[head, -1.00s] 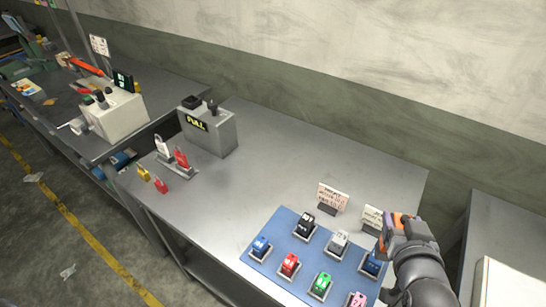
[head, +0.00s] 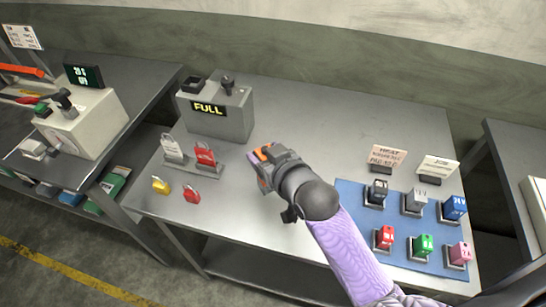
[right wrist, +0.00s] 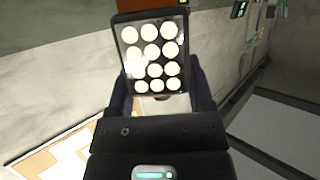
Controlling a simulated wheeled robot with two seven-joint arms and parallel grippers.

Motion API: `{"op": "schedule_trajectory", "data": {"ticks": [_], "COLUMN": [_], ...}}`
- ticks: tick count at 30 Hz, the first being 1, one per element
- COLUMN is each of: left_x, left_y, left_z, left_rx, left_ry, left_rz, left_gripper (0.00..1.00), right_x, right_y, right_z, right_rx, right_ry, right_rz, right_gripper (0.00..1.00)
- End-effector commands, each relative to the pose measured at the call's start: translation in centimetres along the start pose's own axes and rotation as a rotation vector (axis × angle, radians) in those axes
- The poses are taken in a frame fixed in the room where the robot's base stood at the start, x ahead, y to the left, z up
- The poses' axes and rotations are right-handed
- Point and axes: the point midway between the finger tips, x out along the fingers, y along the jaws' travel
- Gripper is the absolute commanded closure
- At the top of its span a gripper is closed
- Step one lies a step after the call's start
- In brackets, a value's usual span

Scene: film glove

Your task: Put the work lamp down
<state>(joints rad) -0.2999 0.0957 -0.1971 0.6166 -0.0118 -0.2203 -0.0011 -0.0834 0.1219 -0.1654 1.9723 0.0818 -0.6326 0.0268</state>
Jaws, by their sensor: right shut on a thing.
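The work lamp (right wrist: 152,55) shows in the right wrist view as a dark-framed panel with several round white lights. My right gripper (right wrist: 160,98) is shut on it, with a dark finger on either side. In the head view my right gripper (head: 268,162) is over the steel table (head: 300,108), left of the blue mat. An orange and dark bit of the lamp (head: 264,153) shows at its fingertips. The arm hides most of the lamp, and I cannot tell whether it touches the table. My left gripper is not in view.
A grey box marked FULL (head: 218,112) stands at the back left. Red and white padlocks stand on a rack (head: 195,164), with a yellow padlock (head: 160,185) and a red one (head: 192,194) in front. The blue mat (head: 350,200) holds several coloured blocks. The table's back middle is clear.

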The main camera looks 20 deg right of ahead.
Motion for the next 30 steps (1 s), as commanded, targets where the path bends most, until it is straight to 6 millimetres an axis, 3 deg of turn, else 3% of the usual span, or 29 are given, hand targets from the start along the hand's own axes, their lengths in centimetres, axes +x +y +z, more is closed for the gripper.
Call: {"op": "schedule_trajectory", "data": {"ticks": [1,9,21,22,26,30], "left_x": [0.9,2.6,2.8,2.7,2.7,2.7], "left_y": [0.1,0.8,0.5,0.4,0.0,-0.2], "left_z": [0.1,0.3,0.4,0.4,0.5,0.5], "left_rx": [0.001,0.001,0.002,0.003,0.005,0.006], "left_ry": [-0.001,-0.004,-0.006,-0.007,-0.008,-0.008], "left_rz": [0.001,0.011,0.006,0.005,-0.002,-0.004], "left_gripper": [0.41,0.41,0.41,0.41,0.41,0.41], "right_x": [0.6,2.4,2.6,2.6,2.6,2.6], "right_y": [0.0,0.0,0.0,0.0,0.0,0.0], "right_z": [1.7,6.5,7.1,7.1,7.1,7.1], "right_rx": [0.001,0.001,0.001,0.001,0.001,0.0], "right_ry": [-0.004,-0.001,0.001,0.0,0.0,0.001], "right_rz": [0.0,-0.001,0.0,0.0,0.0,0.0], "right_gripper": [1.0,1.0,1.0,0.28,0.01,0.0]}}
